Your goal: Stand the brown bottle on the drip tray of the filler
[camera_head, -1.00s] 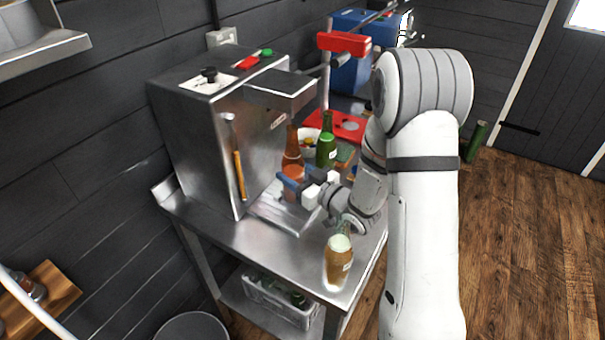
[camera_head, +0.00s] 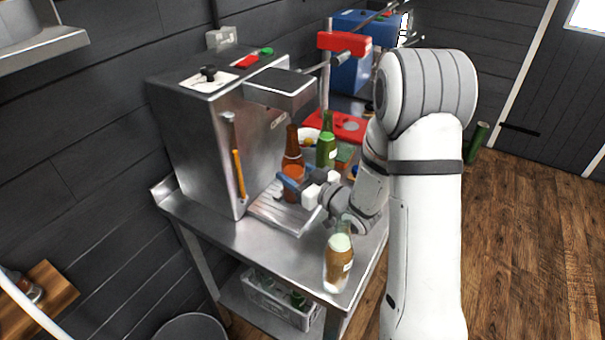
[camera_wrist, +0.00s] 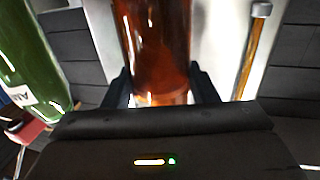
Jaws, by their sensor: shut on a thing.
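The brown bottle (camera_head: 291,160) is upright under the filler's head, over the drip tray (camera_head: 270,212). My gripper (camera_head: 290,184) is shut on its lower body, coming in from the right. The wrist view shows the reddish-brown bottle (camera_wrist: 158,45) between the two dark fingers (camera_wrist: 162,88). I cannot tell whether its base touches the tray, as my fingers and wrist hide part of it. The filler (camera_head: 215,130) is a steel box with a black knob, red and green buttons on top and a yellow-orange tube on its front.
A green bottle (camera_head: 326,150) stands just behind my gripper and shows at the left of the wrist view (camera_wrist: 30,60). An amber bottle with a pale top (camera_head: 339,262) stands at the steel table's front corner (camera_head: 262,250). A red-based stand (camera_head: 345,125) is behind.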

